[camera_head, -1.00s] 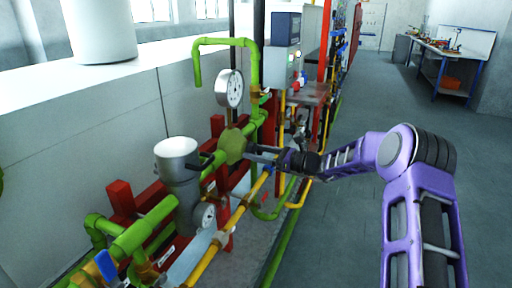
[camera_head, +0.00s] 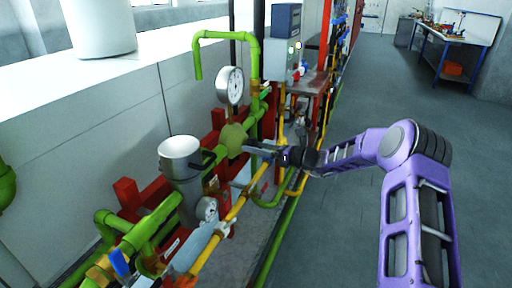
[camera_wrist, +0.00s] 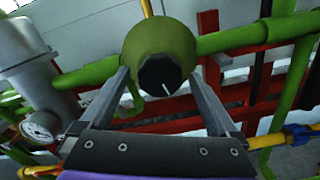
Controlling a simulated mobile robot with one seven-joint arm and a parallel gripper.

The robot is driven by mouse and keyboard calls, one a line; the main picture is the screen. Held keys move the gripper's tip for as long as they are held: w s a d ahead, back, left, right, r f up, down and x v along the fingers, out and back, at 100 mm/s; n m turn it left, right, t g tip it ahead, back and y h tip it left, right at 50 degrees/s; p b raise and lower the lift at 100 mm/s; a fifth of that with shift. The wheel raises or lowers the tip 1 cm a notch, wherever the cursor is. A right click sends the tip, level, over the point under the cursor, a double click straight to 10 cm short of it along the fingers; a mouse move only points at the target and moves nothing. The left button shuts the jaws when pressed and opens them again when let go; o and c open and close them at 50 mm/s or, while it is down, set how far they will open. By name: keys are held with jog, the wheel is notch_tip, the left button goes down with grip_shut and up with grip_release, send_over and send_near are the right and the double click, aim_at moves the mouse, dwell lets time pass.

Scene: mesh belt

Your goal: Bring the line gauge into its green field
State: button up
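A round white dial gauge (camera_head: 230,85) stands above the green pipe in the head view; its needle and any green field are too small to read. A green valve body (camera_head: 233,139) sits on the pipe below it. In the wrist view the valve body (camera_wrist: 160,40) carries a black round knob (camera_wrist: 160,74) with a white pointer line slanting toward the lower right. My gripper (camera_wrist: 161,78) is open, one finger on each side of the knob. I cannot tell whether the fingers touch it. In the head view my gripper (camera_head: 262,152) reaches the valve from the right.
A second, smaller gauge (camera_head: 207,209) sits low beside a grey cylinder (camera_head: 181,165); it also shows in the wrist view (camera_wrist: 40,127). Red frame bars, green pipes and a yellow pipe (camera_head: 224,237) crowd around the valve. The floor at right is clear up to a workbench (camera_head: 445,40).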

jog(key=shift+d, duration=0.1)
jog(key=v, duration=1.7)
jog(key=shift+s+r, duration=0.1)
